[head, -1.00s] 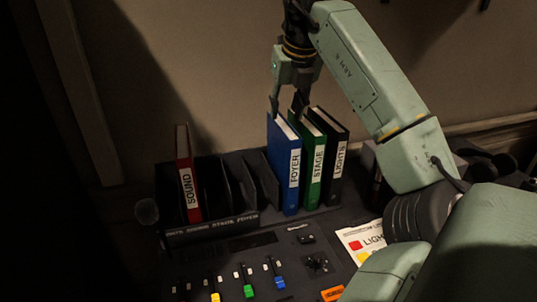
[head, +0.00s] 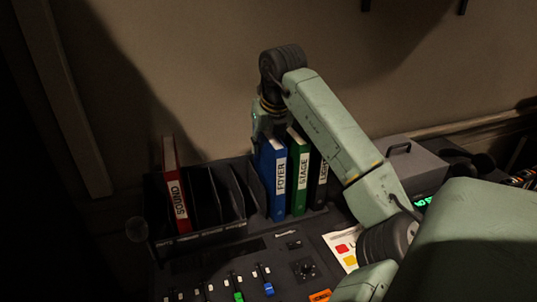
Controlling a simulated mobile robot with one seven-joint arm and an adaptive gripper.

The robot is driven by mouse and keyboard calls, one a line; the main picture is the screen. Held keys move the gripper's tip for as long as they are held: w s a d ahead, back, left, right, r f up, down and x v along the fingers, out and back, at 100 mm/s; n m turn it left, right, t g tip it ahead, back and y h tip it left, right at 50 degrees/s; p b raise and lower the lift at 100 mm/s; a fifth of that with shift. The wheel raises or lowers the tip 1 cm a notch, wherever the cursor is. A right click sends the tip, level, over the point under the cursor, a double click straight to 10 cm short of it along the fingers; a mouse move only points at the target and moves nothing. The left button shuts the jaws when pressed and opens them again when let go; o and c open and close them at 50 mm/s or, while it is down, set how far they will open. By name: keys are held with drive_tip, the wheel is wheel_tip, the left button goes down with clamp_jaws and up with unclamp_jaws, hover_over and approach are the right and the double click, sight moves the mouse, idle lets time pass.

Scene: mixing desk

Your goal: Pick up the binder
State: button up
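Three labelled binders stand upright side by side: a blue FOYER binder (head: 274,178), a green STAGE binder (head: 299,175) and a black LIGHTS binder (head: 319,185), partly covered by my arm. A red SOUND binder (head: 174,186) leans slightly in the left slot of a dark rack (head: 200,238). My gripper (head: 263,133) is low at the top of the blue binder, at its back left. Its fingers are dark and mostly hidden, so I cannot tell whether they touch or hold the binder.
The rack's other slots are empty. The mixing desk (head: 238,268) with coloured faders lies in front. A grey box with a handle (head: 412,165) and dark headphones (head: 482,164) are at the back right.

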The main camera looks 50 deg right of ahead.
drive_tip(key=shift+f+b, duration=0.25)
drive_tip(key=shift+b, duration=0.05)
drive_tip(key=shift+c, duration=0.5)
clamp_jaws()
idle(0.8)
